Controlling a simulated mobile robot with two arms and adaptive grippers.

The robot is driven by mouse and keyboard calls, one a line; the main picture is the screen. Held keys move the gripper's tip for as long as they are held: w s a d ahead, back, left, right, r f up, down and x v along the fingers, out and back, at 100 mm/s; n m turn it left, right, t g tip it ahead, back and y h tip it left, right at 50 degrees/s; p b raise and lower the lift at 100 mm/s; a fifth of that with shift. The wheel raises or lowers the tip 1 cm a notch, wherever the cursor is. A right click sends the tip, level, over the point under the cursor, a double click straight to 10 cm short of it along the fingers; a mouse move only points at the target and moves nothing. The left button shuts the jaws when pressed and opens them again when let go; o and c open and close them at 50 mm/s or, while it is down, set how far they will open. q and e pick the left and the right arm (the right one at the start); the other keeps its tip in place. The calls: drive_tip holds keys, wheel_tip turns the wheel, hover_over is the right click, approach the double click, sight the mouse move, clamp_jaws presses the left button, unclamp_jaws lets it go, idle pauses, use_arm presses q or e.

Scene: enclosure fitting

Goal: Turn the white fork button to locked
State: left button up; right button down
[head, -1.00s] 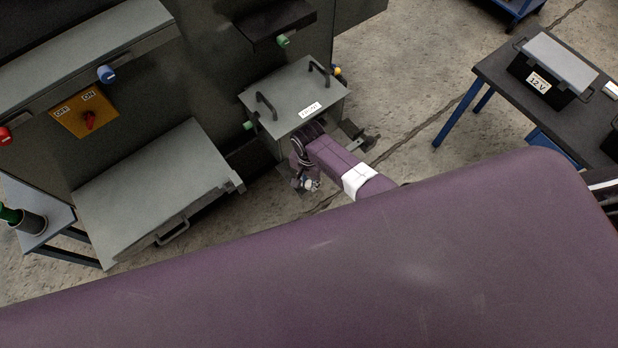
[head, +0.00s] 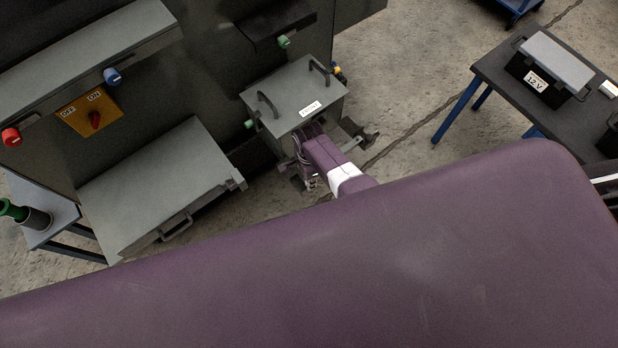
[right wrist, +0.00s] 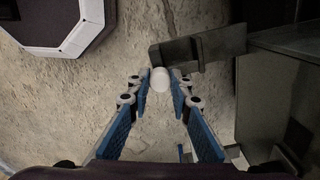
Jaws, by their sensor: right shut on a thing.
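The white fork button (right wrist: 160,80) shows in the right wrist view as a small round white knob. My right gripper (right wrist: 161,84) has its blue-padded fingers closed in on it, one tip on each side. A dark notched bracket (right wrist: 205,46) lies just behind and to the right of the button. In the head view my right gripper (head: 307,180) is low at the front of a grey labelled box (head: 290,90), partly hidden by its own arm. The button cannot be made out there, and its turn position cannot be read. My left gripper is not in view.
A grey hatch with a handle (head: 160,190) stands left of the box. An orange ON/OFF plate (head: 75,118) with a red switch is on the machine. A dark table (head: 505,95) carries a 12 V case (head: 548,72) at right. Bare floor lies between.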

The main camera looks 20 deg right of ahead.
idle(0.5)
drive_tip(key=c, duration=1.7)
unclamp_jaws()
drive_tip(key=shift+c, duration=0.2)
drive_tip(key=shift+r, duration=0.1)
drive_tip(key=shift+r, duration=0.1)
drive_tip(key=shift+r, duration=3.85)
